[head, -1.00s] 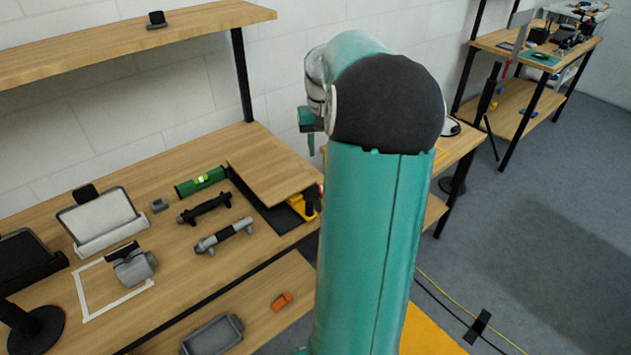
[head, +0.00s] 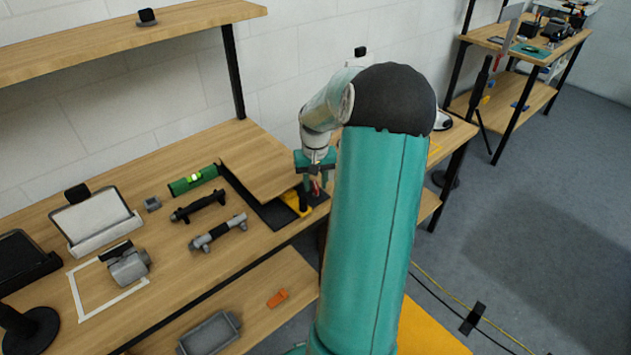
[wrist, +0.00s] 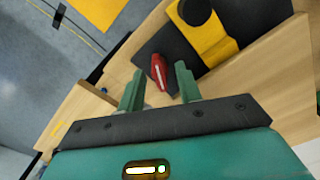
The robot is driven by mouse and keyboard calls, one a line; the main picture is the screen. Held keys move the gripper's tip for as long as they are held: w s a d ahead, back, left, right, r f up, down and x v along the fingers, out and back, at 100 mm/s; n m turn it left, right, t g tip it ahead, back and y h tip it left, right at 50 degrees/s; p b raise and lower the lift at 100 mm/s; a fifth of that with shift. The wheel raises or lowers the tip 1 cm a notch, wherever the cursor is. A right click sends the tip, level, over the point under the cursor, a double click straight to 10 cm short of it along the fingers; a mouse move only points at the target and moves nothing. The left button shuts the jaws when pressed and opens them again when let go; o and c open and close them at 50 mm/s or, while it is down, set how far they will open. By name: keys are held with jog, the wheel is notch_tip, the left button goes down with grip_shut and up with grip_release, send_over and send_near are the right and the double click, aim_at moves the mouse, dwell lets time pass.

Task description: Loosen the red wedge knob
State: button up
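The red wedge knob (wrist: 158,72) shows in the wrist view between and just beyond the fingertips of my gripper (wrist: 159,80). It lies over a dark plate, beside a yellow part with a black round post (wrist: 212,40). My gripper is open, with one finger on each side of the knob's line; I cannot tell whether either finger touches it. In the head view my gripper (head: 315,180) points down at the bench's right end, by the yellow part (head: 296,203). There the red knob is a small patch, partly hidden by my gripper and arm.
A raised wooden board (head: 262,165) lies left of my gripper. A green level (head: 193,179), a black clamp (head: 198,207) and a grey clamp (head: 218,232) lie further left. The bench's front edge is close, with a lower shelf (head: 262,310) below.

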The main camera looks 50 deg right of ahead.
grip_shut()
jog(key=shift+n, duration=0.4)
jog(key=n, duration=1)
jog(key=shift+w+n, duration=0.1)
jog(key=shift+n, duration=0.2)
jog(key=n, duration=1.2)
jog(key=shift+n, duration=0.4)
